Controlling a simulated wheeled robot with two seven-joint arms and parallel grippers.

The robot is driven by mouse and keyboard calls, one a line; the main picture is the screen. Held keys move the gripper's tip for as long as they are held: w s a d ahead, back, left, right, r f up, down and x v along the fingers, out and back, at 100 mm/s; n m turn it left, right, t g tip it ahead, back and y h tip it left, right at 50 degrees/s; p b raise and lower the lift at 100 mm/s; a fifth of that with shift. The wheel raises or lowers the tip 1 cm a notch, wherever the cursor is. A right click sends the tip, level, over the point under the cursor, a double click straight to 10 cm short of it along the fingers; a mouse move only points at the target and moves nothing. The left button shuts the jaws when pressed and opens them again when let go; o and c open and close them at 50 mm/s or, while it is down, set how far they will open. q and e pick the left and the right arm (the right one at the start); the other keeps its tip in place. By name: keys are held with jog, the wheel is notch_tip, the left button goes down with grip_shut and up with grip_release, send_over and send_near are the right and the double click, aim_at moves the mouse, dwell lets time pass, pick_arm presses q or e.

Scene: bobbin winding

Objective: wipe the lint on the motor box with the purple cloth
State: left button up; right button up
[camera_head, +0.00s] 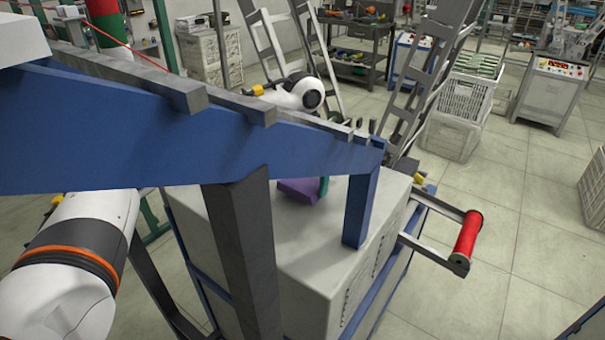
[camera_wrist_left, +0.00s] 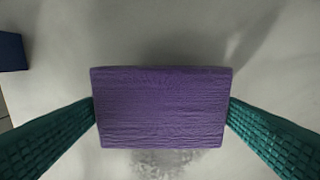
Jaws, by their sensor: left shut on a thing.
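The purple cloth (camera_head: 297,191) is a block-like pad over the pale top of the motor box (camera_head: 300,236). My left gripper (camera_head: 318,190) is shut on it, and a blue beam and post partly hide them in the head view. In the left wrist view, two green ribbed fingers grip the cloth (camera_wrist_left: 160,107) at its left and right edges. A grey speckled patch of lint (camera_wrist_left: 165,160) shows on the box top just below the cloth's lower edge. I cannot tell whether the cloth touches the surface. My right gripper is not in view.
A blue beam (camera_head: 190,140) with grey blocks crosses above the box. A dark post (camera_head: 245,255) and a blue post (camera_head: 361,208) stand in front. A frame with a red roller (camera_head: 467,235) juts out right. A blue piece (camera_wrist_left: 12,52) shows in the wrist view.

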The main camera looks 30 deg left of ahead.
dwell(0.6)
pick_arm(q)
jog(key=shift+f+b, duration=0.55)
jog(key=shift+f, duration=0.4)
jog(key=shift+w, duration=0.1)
jog(key=shift+w+d+r+p, duration=0.1)
jog(key=shift+w+d+p, duration=0.1)
jog(key=shift+w, duration=0.6)
jog(key=shift+w+d+f+p, duration=0.1)
jog(key=shift+w+p, duration=0.15)
jog(key=shift+w, duration=0.6)
jog(key=shift+w+d+r+p, duration=0.1)
jog(key=shift+w+p, duration=0.1)
jog(key=shift+w, duration=0.6)
jog(key=shift+w+d+p, duration=0.15)
jog(key=shift+w+p, duration=0.05)
jog(key=shift+w, duration=0.9)
jog(key=shift+w+d+p, duration=0.15)
jog(key=shift+w+d, duration=0.05)
jog(key=shift+w, duration=0.9)
jog(key=shift+w+d+p, duration=0.15)
jog(key=shift+w+p, duration=0.05)
jog(key=shift+w, duration=0.9)
